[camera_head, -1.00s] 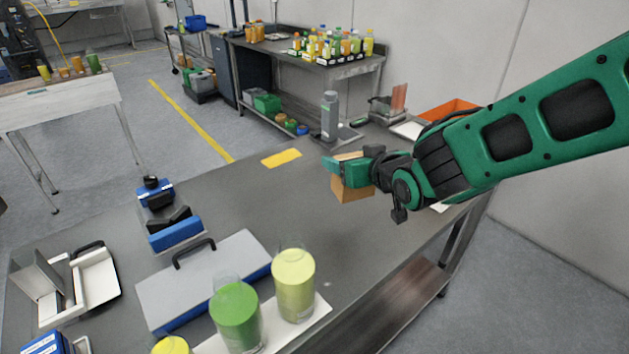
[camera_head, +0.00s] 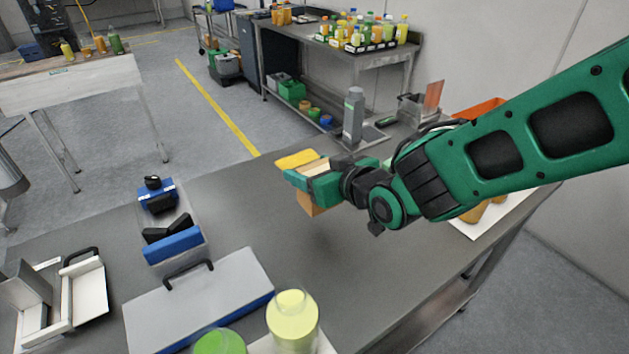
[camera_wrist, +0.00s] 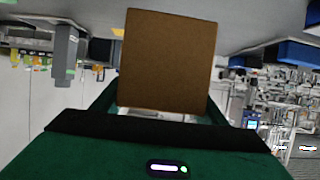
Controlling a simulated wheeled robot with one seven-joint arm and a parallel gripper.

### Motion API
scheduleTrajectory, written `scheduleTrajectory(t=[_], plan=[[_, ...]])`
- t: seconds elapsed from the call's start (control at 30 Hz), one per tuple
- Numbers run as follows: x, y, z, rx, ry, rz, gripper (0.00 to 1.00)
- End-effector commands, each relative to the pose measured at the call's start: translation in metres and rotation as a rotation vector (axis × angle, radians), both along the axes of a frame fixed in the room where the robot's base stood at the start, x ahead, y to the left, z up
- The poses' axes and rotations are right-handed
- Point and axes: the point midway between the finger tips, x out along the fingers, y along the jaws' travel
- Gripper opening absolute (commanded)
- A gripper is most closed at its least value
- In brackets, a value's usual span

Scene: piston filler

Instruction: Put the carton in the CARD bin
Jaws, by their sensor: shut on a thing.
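My gripper (camera_head: 312,180) is shut on the carton (camera_head: 308,203), a small brown cardboard box. It holds the carton over the grey table, near the yellow cloth; whether the carton touches the table is hard to tell. In the wrist view the carton (camera_wrist: 168,62) fills the upper middle, between the fingers. I cannot make out a bin marked CARD in these frames.
The grey table (camera_head: 250,225) bears a grey-lidded case (camera_head: 200,305), a clear tray with blue and black items (camera_head: 170,225), drink containers (camera_head: 292,320) in front and a grey dispenser (camera_head: 353,117) behind. An orange bin (camera_head: 480,108) stands at back right.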

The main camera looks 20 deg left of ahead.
Motion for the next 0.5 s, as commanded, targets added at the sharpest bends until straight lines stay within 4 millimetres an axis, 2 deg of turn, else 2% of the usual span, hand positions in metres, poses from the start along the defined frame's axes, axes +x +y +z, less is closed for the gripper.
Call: scheduleTrajectory(t=[0.1, 0.2, 0.37, 0.5], plan=[[0.021, 0.003, -0.013, -0.002, 0.001, -0.004, 0.44], [0.031, 0.006, -0.019, -0.001, 0.001, -0.002, 0.44], [0.038, 0.008, -0.025, 0.000, -0.001, -0.002, 0.44], [0.038, 0.008, -0.043, -0.003, 0.002, -0.001, 0.44]])
